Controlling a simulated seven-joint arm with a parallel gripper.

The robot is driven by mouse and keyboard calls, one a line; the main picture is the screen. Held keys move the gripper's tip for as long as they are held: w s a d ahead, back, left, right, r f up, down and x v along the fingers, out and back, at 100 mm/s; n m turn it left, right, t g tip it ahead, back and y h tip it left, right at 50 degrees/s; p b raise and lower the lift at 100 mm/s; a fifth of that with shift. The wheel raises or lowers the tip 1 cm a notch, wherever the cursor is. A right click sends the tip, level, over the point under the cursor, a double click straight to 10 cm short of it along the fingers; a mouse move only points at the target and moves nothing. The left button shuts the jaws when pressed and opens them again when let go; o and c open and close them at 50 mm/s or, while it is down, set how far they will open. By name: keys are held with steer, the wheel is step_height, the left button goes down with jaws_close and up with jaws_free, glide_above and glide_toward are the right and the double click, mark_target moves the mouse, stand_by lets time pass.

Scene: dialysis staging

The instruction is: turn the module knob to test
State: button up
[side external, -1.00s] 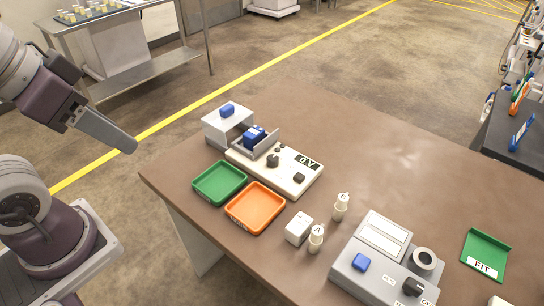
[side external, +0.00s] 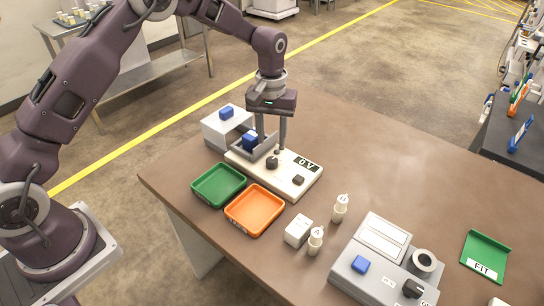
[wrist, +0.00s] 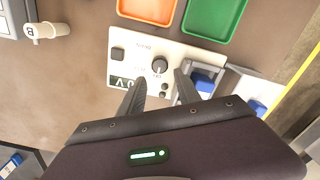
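A white module panel (side external: 290,185) on the brown table has a "0 V" display (side external: 306,163), a round black knob (side external: 272,162) and a black square button (side external: 298,180). In the wrist view the knob (wrist: 159,65) has small lettering around it, too small to read. A blue block (side external: 249,142) sits in a grey holder at the panel's left end. My gripper (side external: 272,146) is open, pointing down above the panel near the knob. In the wrist view the knob shows just beyond the gap between the fingertips (wrist: 160,80); I see no contact.
A green tray (side external: 219,201) and an orange tray (side external: 232,224) lie in front of the panel. A white box (side external: 298,230) and two small bottles stand to the right. A grey device (side external: 352,282) with another black knob (side external: 412,288) is at front right.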

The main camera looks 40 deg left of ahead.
mark_target(272, 159)
step_height(272, 159, down, 8)
steer(key=shift+w+r, duration=0.1)
steer(key=shift+c, duration=0.4)
jaws_close()
steer(key=shift+m, duration=0.4)
steer(key=m, duration=0.5)
steer(key=shift+m, duration=0.3)
steer(key=m, duration=0.5)
steer(key=shift+d+r, duration=0.1)
steer(key=shift+m, duration=0.3)
